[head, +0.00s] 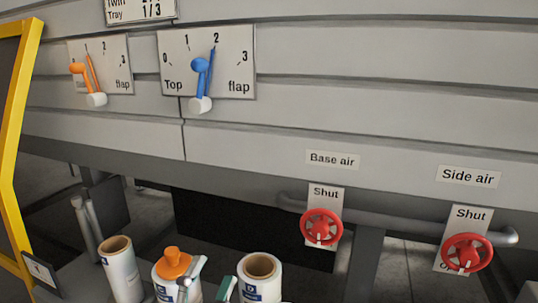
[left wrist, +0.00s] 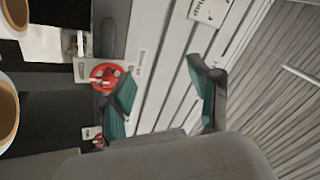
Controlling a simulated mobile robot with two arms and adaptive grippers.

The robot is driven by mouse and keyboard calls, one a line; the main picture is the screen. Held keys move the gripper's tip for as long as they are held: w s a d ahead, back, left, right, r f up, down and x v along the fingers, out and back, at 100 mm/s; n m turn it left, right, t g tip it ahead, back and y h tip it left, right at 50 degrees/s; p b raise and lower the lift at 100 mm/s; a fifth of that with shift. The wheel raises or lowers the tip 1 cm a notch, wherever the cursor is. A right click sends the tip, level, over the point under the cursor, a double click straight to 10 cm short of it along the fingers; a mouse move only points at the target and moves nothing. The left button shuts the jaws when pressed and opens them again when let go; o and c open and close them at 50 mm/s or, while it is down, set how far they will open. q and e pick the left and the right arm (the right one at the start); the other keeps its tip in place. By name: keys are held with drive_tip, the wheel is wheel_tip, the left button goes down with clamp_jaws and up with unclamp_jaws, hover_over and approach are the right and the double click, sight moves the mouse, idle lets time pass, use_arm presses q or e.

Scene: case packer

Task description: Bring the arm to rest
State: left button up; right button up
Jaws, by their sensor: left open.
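My left gripper (head: 215,281) shows at the bottom edge of the head view, partly cut off, in front of the white rolls and canister. In the left wrist view my left gripper (left wrist: 160,82) has its two teal-padded fingers spread wide, with nothing between them. Behind the fingers is the grey panelled machine side (left wrist: 165,75), apart from them as far as I can tell. My right gripper is in neither view.
Orange (head: 84,70) and blue (head: 201,75) flap levers sit on scale plates. Red valve wheels, Base air (head: 321,227) and Side air (head: 467,253), are below right. Several white containers (head: 120,272) stand low in front. A yellow frame (head: 18,120) edges the left.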

use_arm(q)
drive_tip(key=s+a+f+n+g+y, duration=0.35)
drive_tip(key=a+f+n+g, duration=0.2)
drive_tip(key=f, duration=0.55)
drive_tip(key=s+a+f+n+g+y, duration=0.2)
drive_tip(key=a+f+n+g+y, duration=0.3)
drive_tip(key=f, duration=0.5)
drive_tip(key=s+f+n+g, duration=0.3)
drive_tip(key=s+f+g, duration=0.5)
drive_tip(key=s+f, duration=0.5)
wheel_tip(320, 180, down, 19)
drive_tip(key=s+p, duration=0.3)
drive_tip(key=s+a+f+g+p, duration=0.2)
drive_tip(key=s+a+f, duration=0.1)
drive_tip(key=s+f, duration=1.2)
drive_tip(key=shift+s+a+f+h, duration=0.15)
drive_tip(key=shift+s+h, duration=0.2)
drive_tip(key=shift+s, duration=0.7)
